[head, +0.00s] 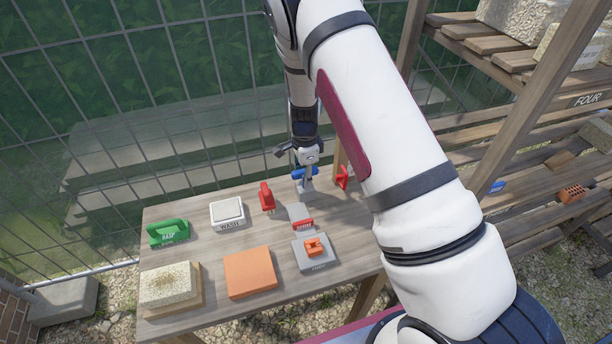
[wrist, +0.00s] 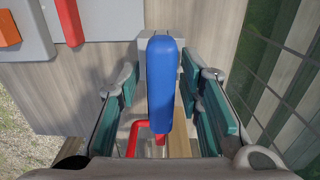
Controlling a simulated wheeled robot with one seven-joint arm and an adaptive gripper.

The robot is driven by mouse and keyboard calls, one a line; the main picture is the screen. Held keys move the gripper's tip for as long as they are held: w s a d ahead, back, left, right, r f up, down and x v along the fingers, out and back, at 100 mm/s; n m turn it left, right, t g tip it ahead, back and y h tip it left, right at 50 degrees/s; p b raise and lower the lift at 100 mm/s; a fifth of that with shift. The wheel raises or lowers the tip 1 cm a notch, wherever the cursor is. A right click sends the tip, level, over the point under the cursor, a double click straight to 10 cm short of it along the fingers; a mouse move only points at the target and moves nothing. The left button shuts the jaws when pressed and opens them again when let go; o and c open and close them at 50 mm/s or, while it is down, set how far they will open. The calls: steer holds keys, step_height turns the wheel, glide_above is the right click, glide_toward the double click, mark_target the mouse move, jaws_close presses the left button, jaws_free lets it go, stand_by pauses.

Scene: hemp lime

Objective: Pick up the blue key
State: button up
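The blue key (head: 298,173) is at the back of the wooden table, and only its rounded blue handle shows clearly. A pale grey piece shows just below it in the head view. In the wrist view the blue handle (wrist: 161,85) stands lengthwise between the teal finger pads of my gripper (wrist: 168,88). In the head view my gripper (head: 308,170) is low over the table, right at the key. The fingers are apart, with a visible gap beside the handle on the left and a narrower one on the right. The key's lower part is hidden behind its handle.
The table (head: 210,245) also bears a red-handled tool (head: 267,197), another red piece (head: 342,178), a green float (head: 168,233), a white block (head: 227,211), an orange slab (head: 250,273) and a grey plate (head: 328,258). A wire fence (head: 100,130) stands close behind.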

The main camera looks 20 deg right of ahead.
steer(key=shift+f, duration=0.75)
steer(key=shift+c, duration=0.5)
jaws_close()
steer(key=shift+w+r, duration=0.1)
step_height(320, 180, up, 11)
steer(key=shift+f+b, duration=0.1)
steer(key=shift+b, duration=0.4)
steer(key=shift+r+p, duration=0.6)
steer(key=shift+r, duration=1.95)
